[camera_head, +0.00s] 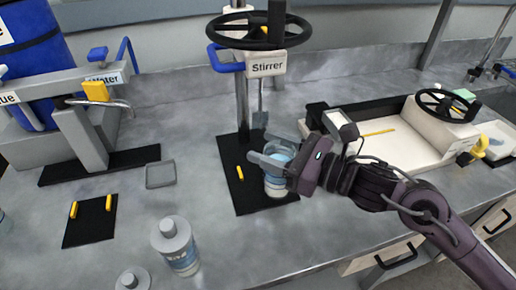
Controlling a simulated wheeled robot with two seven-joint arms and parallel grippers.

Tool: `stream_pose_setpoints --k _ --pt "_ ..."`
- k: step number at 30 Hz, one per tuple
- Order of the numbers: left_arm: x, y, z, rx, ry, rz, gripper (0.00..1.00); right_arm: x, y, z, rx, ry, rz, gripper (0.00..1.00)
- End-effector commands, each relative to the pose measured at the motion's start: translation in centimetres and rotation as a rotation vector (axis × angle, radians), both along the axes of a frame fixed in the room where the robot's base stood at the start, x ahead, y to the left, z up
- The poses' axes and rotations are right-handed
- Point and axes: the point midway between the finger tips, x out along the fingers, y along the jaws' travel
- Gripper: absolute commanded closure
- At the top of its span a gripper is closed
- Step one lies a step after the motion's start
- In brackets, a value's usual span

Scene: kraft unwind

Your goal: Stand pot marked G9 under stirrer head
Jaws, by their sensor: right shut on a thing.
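My right gripper (275,162) is shut on a pot (275,187) with a pale blue top or contents and a whitish body. Its fingers and hand hide much of the pot, and I cannot read any marking on it. The pot is over the right part of the stirrer's black base plate (247,198), in front of the stirrer head (266,65) and its grey paddle (260,118). I cannot tell whether the pot touches the plate. The paddle hangs behind and slightly left of the pot. My left gripper is not in view.
A grey-lidded bottle (178,255) with a blue label stands front left; another grey lid (132,279) shows at the bottom edge. A small grey tray (160,174), a black pad (91,221) with yellow pegs and the water tap (98,104) are left. A cream machine (400,135) stands right.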

Motion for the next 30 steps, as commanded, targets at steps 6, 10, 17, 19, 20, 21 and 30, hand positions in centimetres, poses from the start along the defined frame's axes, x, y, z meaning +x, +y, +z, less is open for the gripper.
stream_pose_setpoints --k 6,10,17,19,20,21,30 --pt "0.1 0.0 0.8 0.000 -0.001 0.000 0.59 1.0 1.8 0.1 0.001 0.000 -0.001 0.93" --pt "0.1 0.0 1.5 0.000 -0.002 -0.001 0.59 1.3 2.5 -0.8 0.000 0.008 0.000 0.93" --pt "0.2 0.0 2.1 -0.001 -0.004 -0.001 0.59 1.2 2.4 -3.4 0.001 0.002 0.000 0.93" --pt "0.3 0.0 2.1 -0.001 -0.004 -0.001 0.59 1.2 2.4 -3.6 0.000 0.000 0.000 0.93" --pt "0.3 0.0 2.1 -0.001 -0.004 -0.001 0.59 1.2 2.4 -3.6 0.001 0.000 0.000 0.93" --pt "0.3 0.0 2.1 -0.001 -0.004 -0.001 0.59 1.2 2.4 -3.6 0.001 0.000 0.000 0.93" --pt "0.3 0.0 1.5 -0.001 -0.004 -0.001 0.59 1.2 2.4 -3.9 0.000 -0.001 0.000 0.47"
